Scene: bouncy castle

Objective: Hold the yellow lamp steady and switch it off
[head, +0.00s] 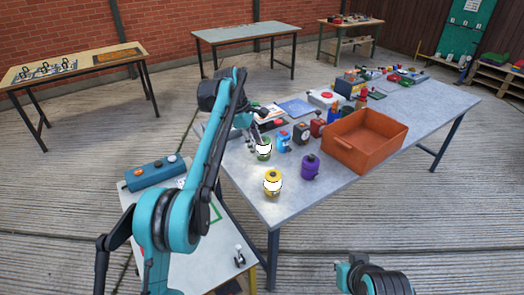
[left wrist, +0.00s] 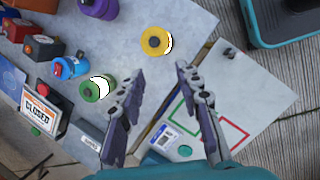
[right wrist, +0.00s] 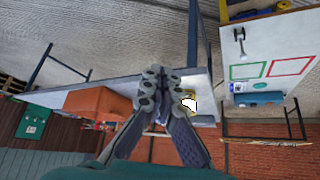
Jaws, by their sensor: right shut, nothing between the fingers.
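The yellow lamp (head: 273,175) stands upright at the near left corner of the grey table, with a bright white patch on its side. It also shows in the left wrist view (left wrist: 154,41), beyond the fingertips, and partly behind a finger in the right wrist view (right wrist: 190,98). My left gripper (left wrist: 160,69) is open and empty above the table edge. In the head view it is close to the green lamp (head: 264,156), behind the yellow one. My right gripper (right wrist: 162,74) is shut and empty; in the head view only its arm shows at the bottom.
A purple lamp (head: 310,168) stands right of the yellow lamp, and a blue lamp (head: 283,143) behind it. An orange bin (head: 364,140) sits further right. A low side table (left wrist: 235,105) adjoins the left edge. The table's front right stretch is clear.

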